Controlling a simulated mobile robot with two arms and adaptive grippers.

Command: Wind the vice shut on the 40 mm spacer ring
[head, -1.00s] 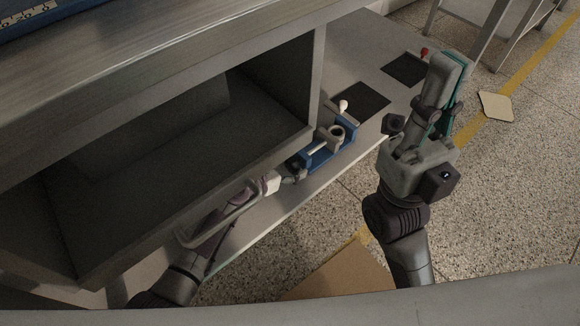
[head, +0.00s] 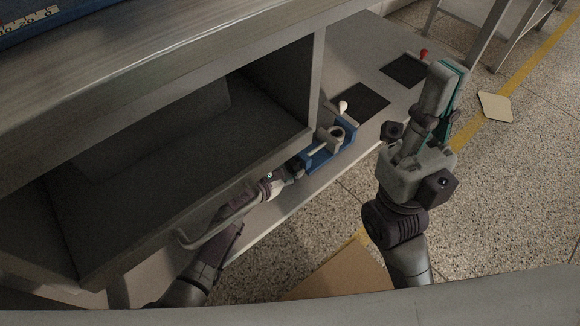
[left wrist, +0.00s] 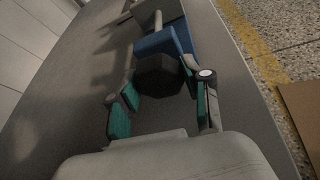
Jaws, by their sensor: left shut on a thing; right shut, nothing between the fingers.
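The blue vice (head: 322,158) stands on the low bench, right of the shelf opening. A grey ring (head: 338,132), apparently the spacer ring, sits at the vice's grey jaws; whether both jaws touch it I cannot tell. My left gripper (head: 291,172) is at the vice's near-left end. In the left wrist view its teal-padded fingers (left wrist: 158,95) are around a dark, many-sided knob (left wrist: 158,76), with the blue vice body (left wrist: 172,42) beyond. My right gripper (head: 450,80) is shut and empty, raised at the right, well apart from the vice.
Two black mats (head: 361,101) (head: 403,71) lie behind the vice. A white-tipped thing (head: 343,107) and a red-tipped thing (head: 424,53) stand near them. The grey shelf unit (head: 316,80) rises close at the left. Open floor lies right of the bench.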

